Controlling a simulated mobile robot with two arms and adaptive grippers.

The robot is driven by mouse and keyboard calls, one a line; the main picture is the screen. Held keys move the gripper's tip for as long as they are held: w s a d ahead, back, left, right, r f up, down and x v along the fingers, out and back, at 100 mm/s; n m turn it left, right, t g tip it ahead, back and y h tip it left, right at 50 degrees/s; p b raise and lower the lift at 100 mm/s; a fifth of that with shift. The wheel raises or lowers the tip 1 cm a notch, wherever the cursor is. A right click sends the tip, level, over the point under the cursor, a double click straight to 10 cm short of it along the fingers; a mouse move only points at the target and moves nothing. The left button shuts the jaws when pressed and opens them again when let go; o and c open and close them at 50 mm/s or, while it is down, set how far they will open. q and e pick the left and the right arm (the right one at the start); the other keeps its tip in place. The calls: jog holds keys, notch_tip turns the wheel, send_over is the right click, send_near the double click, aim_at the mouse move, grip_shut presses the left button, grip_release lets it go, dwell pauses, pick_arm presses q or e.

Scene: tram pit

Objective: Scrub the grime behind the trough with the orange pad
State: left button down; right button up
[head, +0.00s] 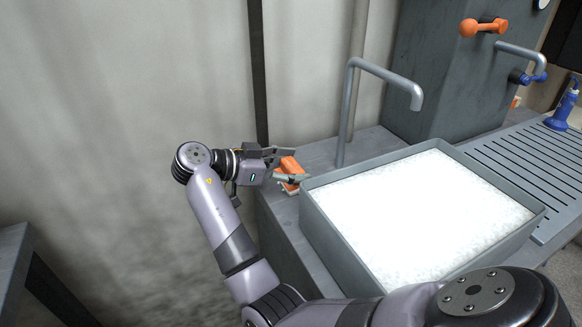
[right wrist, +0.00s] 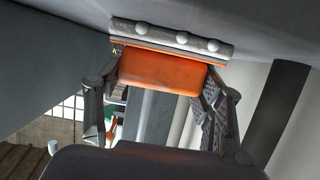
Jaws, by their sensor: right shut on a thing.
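The orange pad (head: 290,165) is held in my right gripper (head: 284,168), near the back left corner of the trough (head: 321,228). In the right wrist view the orange pad (right wrist: 162,72) sits between the two fingers. A pale grey strip with white round bumps (right wrist: 172,37) lies along its far side; I cannot tell whether it touches a surface. The trough is full of white foam. I cannot make out a distinct grime patch behind it. My left gripper is not in view.
A grey bent spout pipe (head: 349,105) rises behind the trough. A dark grey cabinet (head: 440,70) with an orange lever (head: 480,27) stands behind. A slatted drainboard (head: 530,160) and a blue bottle (head: 564,108) are at right. The pale wall (head: 120,130) has dark smudges low down.

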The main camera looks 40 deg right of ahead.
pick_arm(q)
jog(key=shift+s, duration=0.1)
pick_arm(e)
jog(key=shift+a, duration=0.1)
jog(key=shift+w+a+f+b, duration=0.1)
jog(key=shift+w+a+b, duration=0.2)
jog(key=shift+a, duration=0.75)
jog(key=shift+w+a+b, duration=0.2)
jog(key=shift+w+a, duration=0.05)
jog(key=shift+a, duration=0.75)
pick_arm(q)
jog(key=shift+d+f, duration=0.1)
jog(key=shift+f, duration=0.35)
pick_arm(e)
jog(key=shift+w+a, duration=0.2)
jog(key=shift+a, duration=0.7)
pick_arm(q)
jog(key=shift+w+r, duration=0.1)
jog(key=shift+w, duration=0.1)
